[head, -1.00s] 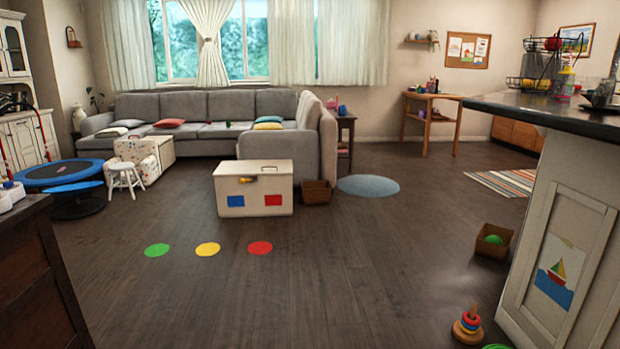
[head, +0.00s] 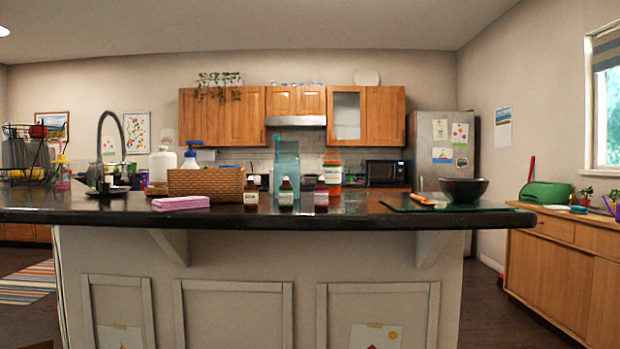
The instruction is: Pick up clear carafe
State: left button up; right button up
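A tall, see-through, teal-tinted vessel (head: 287,160) stands upright on the dark counter, behind small brown bottles. It may be the clear carafe, but I cannot tell for sure. Its lower part is partly hidden by the bottles. Neither of my grippers is in the head view.
The dark counter (head: 350,213) spans the view. On it are a wicker basket (head: 206,182), a pink cloth (head: 180,203), brown bottles (head: 251,191), an orange bottle (head: 333,172), a dark bowl (head: 463,190) on a glass board (head: 400,204), a faucet (head: 122,140) and a wire rack (head: 25,150).

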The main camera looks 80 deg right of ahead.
aim_at(287, 160)
jog(key=z, duration=1.85)
